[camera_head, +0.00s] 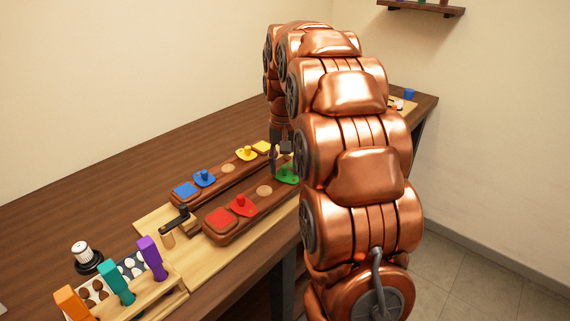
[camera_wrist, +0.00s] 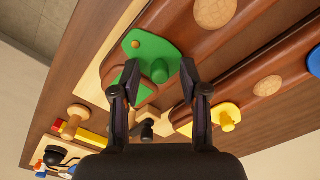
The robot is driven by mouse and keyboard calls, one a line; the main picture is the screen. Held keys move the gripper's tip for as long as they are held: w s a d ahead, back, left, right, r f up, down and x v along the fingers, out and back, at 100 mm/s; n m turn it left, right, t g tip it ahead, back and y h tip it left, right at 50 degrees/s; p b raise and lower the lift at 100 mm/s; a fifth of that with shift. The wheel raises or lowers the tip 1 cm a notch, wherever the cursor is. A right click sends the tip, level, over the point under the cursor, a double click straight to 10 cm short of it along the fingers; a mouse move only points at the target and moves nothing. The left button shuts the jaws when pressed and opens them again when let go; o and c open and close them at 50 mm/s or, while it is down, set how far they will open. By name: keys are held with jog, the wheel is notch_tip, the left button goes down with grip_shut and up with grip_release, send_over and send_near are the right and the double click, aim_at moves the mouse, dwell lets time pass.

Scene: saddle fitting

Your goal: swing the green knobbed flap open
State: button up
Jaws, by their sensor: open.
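The green flap (camera_wrist: 148,50) shows in the wrist view on a dark red-brown wooden block, with a small orange pin near its far left corner. Its green knob (camera_wrist: 160,72) stands up between the two fingertips of my gripper (camera_wrist: 161,76). The fingers are open, one on each side of the knob; I cannot tell whether either touches it. In the head view the green flap (camera_head: 287,174) is partly hidden by my arm, and my gripper (camera_head: 279,160) is just above and beside it, pointing down.
The same block carries a red knobbed flap (camera_head: 242,205). A parallel block behind carries blue (camera_head: 204,178) and yellow (camera_head: 246,153) knobbed flaps. A black-handled tool (camera_head: 175,219) stands left of the blocks. A rack with orange, teal and purple handles (camera_head: 151,257) is at the front left.

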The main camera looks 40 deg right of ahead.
jog(key=shift+c, duration=0.4)
grip_shut()
